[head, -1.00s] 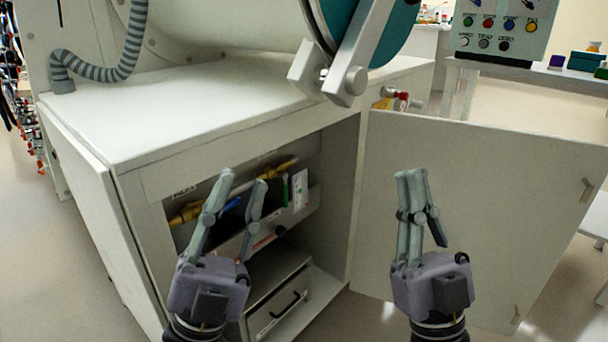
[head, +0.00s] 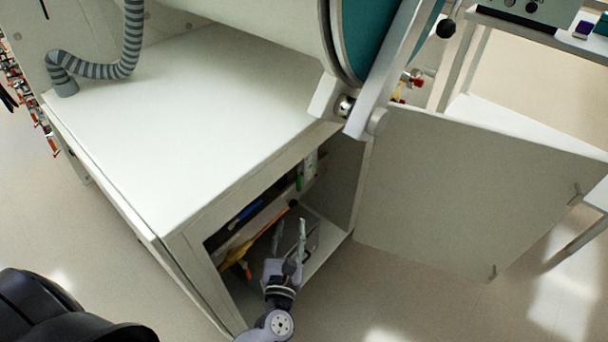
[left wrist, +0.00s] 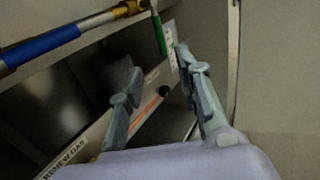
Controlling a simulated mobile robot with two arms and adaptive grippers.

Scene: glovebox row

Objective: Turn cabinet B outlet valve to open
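Inside the open cabinet, a brass fitting (left wrist: 128,8) shows at the top of the left wrist view. A green lever (left wrist: 158,33) hangs down from beside it, in front of a white label card; the lever is a small green strip in the head view (head: 299,182). A long blue bar (left wrist: 40,46) lies to its left. I cannot tell which part is the outlet valve. My left gripper (head: 290,230) is at the cabinet opening, fingers apart and empty, below the green lever. In the left wrist view both fingers (left wrist: 160,80) show, touching nothing visible. My right gripper is out of view.
The cabinet door (head: 470,190) stands open to the right. The white cabinet top (head: 190,120) lies above the opening. A panel with a black knob (left wrist: 163,90) sits behind my fingers. A teal round port door (head: 370,40) hangs above.

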